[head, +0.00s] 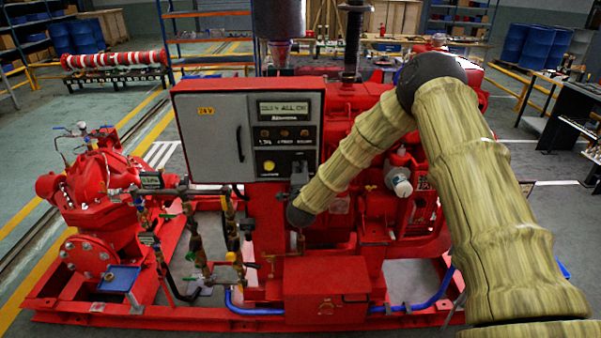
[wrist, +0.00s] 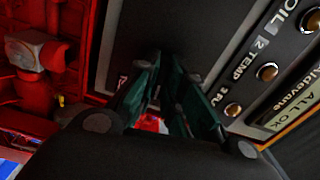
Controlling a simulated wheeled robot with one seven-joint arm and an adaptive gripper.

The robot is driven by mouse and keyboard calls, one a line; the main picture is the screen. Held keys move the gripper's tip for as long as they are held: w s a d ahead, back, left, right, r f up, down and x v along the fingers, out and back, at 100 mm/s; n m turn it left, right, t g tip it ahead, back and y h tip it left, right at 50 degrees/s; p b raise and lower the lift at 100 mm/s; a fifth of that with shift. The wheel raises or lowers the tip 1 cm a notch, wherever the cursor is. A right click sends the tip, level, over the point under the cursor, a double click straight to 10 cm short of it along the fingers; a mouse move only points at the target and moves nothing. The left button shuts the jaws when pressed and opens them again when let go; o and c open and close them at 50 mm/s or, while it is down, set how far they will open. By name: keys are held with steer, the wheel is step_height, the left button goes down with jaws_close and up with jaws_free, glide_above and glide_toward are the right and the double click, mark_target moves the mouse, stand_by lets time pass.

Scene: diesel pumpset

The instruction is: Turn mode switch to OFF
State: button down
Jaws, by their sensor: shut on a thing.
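The control box (head: 248,130) has a pale door on the left and a dark panel (head: 285,120) on the right. My gripper (head: 299,172) is at the panel's lower right corner, below the row of knobs. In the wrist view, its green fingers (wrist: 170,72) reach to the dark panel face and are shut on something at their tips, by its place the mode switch. The fingers hide the switch, so its shape and pointed position do not show.
The panel has a display (head: 284,107) reading "ALL OK", several round knobs (head: 285,133) and a yellow button (head: 269,166). Red engine parts and pipes lie close below and to the right. A red pump (head: 95,190) stands at the left.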

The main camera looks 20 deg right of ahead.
steer(key=shift+f+n+b, duration=0.15)
steer(key=shift+n+b, duration=5.3)
steer(key=shift+n, duration=2.55)
steer(key=c, duration=1.5)
jaws_free()
steer(key=shift+s, duration=0.15)
steer(key=v, duration=1.1)
steer(key=shift+s+a, duration=0.15)
steer(key=shift+s, duration=0.2)
